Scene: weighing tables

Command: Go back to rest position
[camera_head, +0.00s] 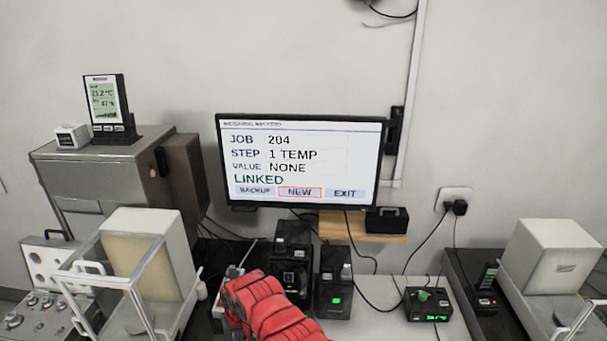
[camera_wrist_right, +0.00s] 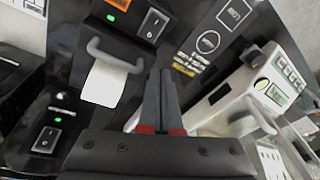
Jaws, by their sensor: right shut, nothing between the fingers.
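My right gripper (camera_wrist_right: 160,78) shows in the right wrist view. Its two dark fingers are together, with nothing between them. They are in front of black devices with switches and green lights; I cannot tell whether they touch anything. In the head view, a red segmented part of my arm (camera_head: 270,308) reaches up from the bottom edge, in front of a black device (camera_head: 292,268). The fingers cannot be made out there. My left gripper is in neither view.
A monitor (camera_head: 302,215) on the wall reads job 204, step 1 TEMP, value NONE, LINKED. A second black device (camera_head: 334,290) stands beside the first. Glass-sided balances stand at left (camera_head: 180,270) and right (camera_head: 550,262). A small black box (camera_head: 428,304) with cables sits on the pale tabletop.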

